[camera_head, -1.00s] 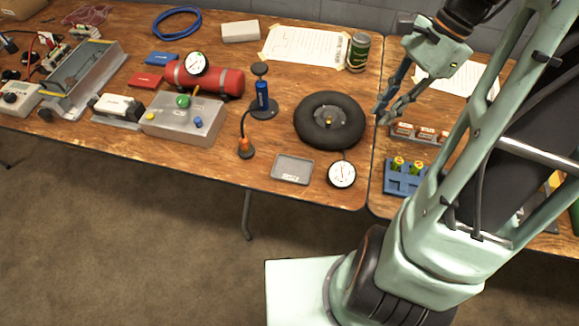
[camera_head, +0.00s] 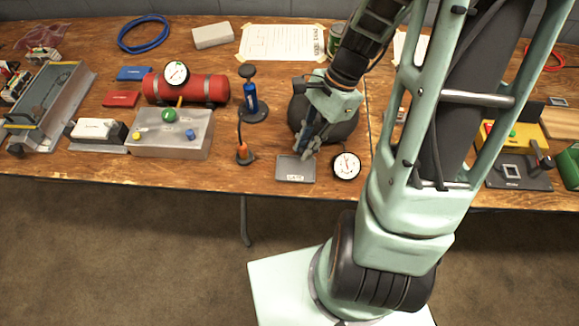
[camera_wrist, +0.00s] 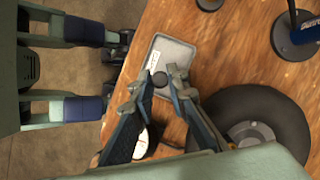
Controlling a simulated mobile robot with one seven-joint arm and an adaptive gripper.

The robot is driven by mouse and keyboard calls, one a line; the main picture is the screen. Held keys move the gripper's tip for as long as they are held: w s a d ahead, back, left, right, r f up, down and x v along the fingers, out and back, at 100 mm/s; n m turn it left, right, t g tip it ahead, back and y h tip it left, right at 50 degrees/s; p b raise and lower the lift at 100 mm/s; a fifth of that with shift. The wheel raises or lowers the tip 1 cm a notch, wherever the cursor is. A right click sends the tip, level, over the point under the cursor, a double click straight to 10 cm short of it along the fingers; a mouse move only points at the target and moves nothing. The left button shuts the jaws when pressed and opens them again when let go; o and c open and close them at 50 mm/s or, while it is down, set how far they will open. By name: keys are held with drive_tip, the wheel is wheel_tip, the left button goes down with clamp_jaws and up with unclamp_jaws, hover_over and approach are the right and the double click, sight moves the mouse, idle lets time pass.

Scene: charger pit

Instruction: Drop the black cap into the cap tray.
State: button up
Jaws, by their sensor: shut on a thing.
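The cap tray (camera_head: 295,168) is a small shallow grey tray with a white label, near the front edge of the table. It also shows in the wrist view (camera_wrist: 177,50), beyond my fingertips. My gripper (camera_head: 303,153) is at the tray's back right side in the head view, in front of the tyre. In the wrist view my gripper (camera_wrist: 157,80) is shut on the black cap (camera_wrist: 158,79), a small dark round piece between the fingertips. The cap appears over the tray's near end; its height above the tray is hard to tell. I cannot make out the cap in the head view.
A round white gauge (camera_head: 346,165) lies just right of the tray. The black tyre (camera_head: 345,128) is behind my gripper. Left of the tray stand an orange-tipped cable piece (camera_head: 243,152) and a blue hand pump (camera_head: 251,98). The table's front edge is close to the tray.

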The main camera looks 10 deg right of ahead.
drive_tip(key=shift+f+b, duration=2.7)
drive_tip(key=shift+f, duration=0.25)
drive_tip(key=o, duration=0.8)
drive_tip(key=v, duration=1.2)
